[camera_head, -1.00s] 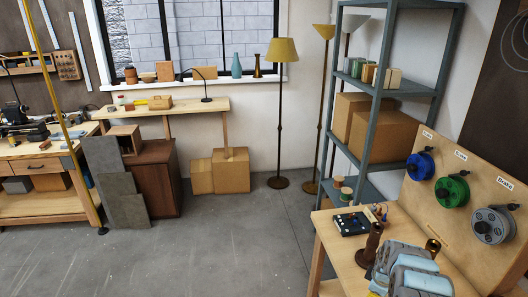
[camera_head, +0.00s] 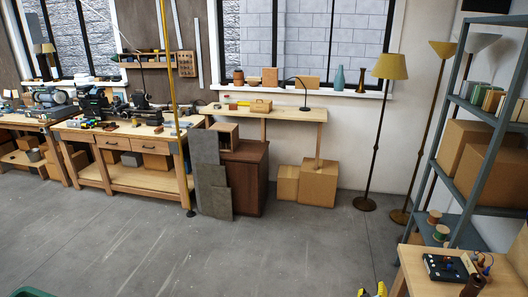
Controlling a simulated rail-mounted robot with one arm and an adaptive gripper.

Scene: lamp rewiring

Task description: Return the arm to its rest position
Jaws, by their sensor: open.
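My gripper is not in view, and I cannot see my arm's pose. A small yellow and dark piece (camera_head: 373,290) shows at the bottom edge, right of the middle. It is cut off by the frame, and I cannot tell what it is. At the lower right, a wooden work table (camera_head: 415,262) holds a dark box with knobs (camera_head: 446,268) and a brown cylindrical part (camera_head: 475,268).
The grey floor (camera_head: 290,245) is clear in the middle. A workbench (camera_head: 125,178) with machines stands left. Cardboard boxes (camera_head: 318,184), a floor lamp (camera_head: 376,140) and a metal shelf (camera_head: 452,110) stand right. A green edge (camera_head: 32,293) shows bottom left.

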